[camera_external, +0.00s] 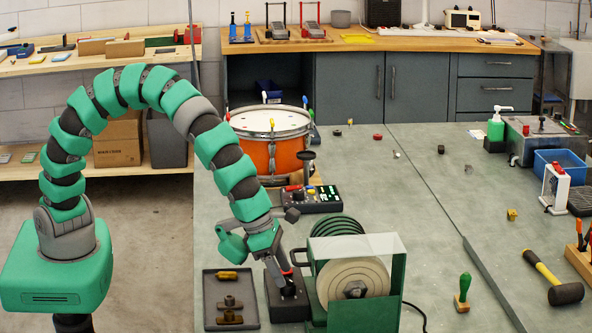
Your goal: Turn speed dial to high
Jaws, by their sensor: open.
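A small dark control box (288,308) stands on the bench at the left side of a green machine with a pale round wheel (352,280). My gripper (280,278) points down over this box, its grey fingers open around or just in front of a small part on its top. I cannot tell whether the fingers touch it. A black control panel (313,200) with coloured buttons and a green display lies farther back. The speed dial cannot be made out clearly; the fingers may hide it, and its setting cannot be read.
A dark tray (231,312) with metal fittings lies left of the box. An orange drum (269,150) stands behind. A clear guard (355,247) covers the wheel closely right of my gripper. The middle bench is mostly clear.

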